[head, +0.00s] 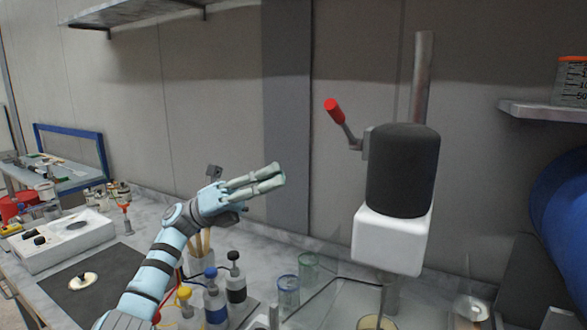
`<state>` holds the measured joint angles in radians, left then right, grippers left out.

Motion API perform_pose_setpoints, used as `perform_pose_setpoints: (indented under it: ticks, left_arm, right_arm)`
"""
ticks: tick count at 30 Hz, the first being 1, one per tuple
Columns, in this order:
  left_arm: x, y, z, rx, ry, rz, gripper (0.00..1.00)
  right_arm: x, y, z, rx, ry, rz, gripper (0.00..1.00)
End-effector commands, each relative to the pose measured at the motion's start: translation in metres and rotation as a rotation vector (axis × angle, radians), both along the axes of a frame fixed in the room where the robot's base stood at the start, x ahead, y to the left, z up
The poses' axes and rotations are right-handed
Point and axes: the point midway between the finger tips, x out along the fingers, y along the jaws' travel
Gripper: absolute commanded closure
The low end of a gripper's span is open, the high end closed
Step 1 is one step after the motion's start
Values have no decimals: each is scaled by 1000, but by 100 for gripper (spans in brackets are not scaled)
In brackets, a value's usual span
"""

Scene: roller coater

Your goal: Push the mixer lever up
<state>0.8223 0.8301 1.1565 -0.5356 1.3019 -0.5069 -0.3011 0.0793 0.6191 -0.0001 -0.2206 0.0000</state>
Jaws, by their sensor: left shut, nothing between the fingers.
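The mixer (402,172) stands right of centre, with a black upper body, a white lower housing and a metal column behind it. Its lever (335,111) has a red grip and sticks out from the mixer's left side, slanting up and to the left. My left gripper (282,175) is shut and empty. In the picture it is left of the mixer and lower than the lever, with a clear gap to both. My right gripper is not in view.
Bottles with blue and black caps (236,277) and glass beakers (288,291) stand below my left gripper. A white device (65,240) is at the left. A wall shelf (545,110) is at the right. The space between gripper and lever looks clear.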

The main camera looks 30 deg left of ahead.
Motion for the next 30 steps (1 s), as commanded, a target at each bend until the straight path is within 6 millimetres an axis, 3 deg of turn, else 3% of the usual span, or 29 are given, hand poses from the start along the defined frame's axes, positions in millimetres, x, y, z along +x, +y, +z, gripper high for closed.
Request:
perform_pose_setpoints:
  ticks: [12,19,29,30]
  left_arm:
    - [29,-72,49,-3,-3,-5,100]
    - [47,-76,75,-2,-2,-2,100]
    - [50,-77,77,-2,-1,-3,100]
    - [49,-87,76,0,-3,-6,100]
  right_arm:
    - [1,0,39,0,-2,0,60]
    - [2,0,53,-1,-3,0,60]
    - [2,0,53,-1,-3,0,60]
    - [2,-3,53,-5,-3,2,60]
